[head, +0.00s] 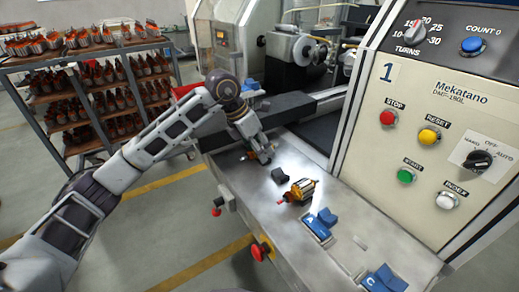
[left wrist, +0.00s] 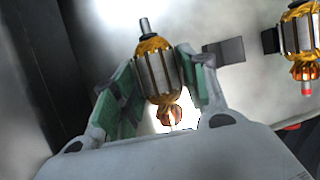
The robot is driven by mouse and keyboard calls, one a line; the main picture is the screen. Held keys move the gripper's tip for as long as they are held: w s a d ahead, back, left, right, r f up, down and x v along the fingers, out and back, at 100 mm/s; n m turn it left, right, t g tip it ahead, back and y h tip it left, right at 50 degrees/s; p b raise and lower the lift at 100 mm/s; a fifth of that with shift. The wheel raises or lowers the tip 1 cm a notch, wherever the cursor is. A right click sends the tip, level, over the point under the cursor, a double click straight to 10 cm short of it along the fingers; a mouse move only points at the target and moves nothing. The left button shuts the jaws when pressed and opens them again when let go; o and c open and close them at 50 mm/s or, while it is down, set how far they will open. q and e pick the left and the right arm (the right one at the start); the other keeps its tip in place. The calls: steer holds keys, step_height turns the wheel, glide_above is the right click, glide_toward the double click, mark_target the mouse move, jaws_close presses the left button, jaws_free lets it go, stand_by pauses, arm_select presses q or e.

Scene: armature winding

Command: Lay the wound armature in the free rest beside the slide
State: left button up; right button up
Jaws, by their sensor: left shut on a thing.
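My left gripper (head: 261,157) is shut on an armature, which shows clearly in the left wrist view (left wrist: 158,75) with copper windings, a grey core and a steel shaft pointing up in the picture. The green finger pads press it from both sides. In the head view the gripper hides most of it, above the metal bench. A second wound armature (head: 299,190) lies on the bench to the right; it also shows in the left wrist view (left wrist: 301,40). A dark block (head: 280,176) stands between gripper and second armature. Which block is the free rest is unclear. My right gripper is out of view.
Blue holders marked A (head: 318,226) and C (head: 384,279) sit on the bench's near right part. The winding machine panel (head: 425,120) rises at right. A black rail (head: 290,106) runs behind the gripper. Red buttons line the bench front. An armature rack (head: 90,85) stands at left.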

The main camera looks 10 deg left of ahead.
arm_select(q)
steer(key=shift+s+f+b, duration=0.25)
steer(key=shift+f+b, duration=0.25)
steer(key=shift+f, duration=0.45)
stand_by(0.4)
steer(key=shift+o, duration=0.2)
steer(key=o, duration=1.4)
steer(key=shift+w+f, duration=0.15)
steer(key=shift+w, duration=0.05)
steer(key=shift+r, duration=0.2)
steer(key=shift+r, duration=0.15)
steer(key=shift+a+r, duration=0.2)
steer(key=shift+r, duration=0.25)
steer(key=v, duration=1.1)
